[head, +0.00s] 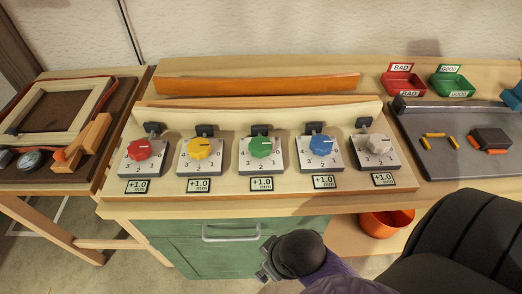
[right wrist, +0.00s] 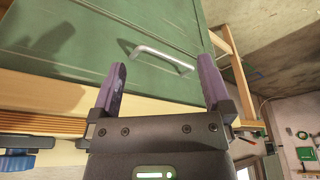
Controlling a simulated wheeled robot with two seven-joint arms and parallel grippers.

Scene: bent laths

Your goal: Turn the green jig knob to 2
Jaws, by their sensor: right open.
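The green jig knob (head: 261,147) sits on a white dial plate (head: 262,168) in the middle of a row of knobs. The 2 is at the bottom of its plate and the 3 at lower left; its pointer is too small to read. A card below reads +1.0 mm (head: 262,184). My right gripper (head: 266,260) is below the bench top, in front of the green drawer, apart from the knob. In the right wrist view its two purple fingers (right wrist: 160,65) are spread and empty. My left gripper is not in view.
Red (head: 139,150), yellow (head: 199,148), blue (head: 321,145) and white (head: 378,144) knobs flank the green one. The drawer handle (head: 231,233) shows beyond my fingers in the right wrist view (right wrist: 160,58). An orange bowl (head: 386,222) is below the bench.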

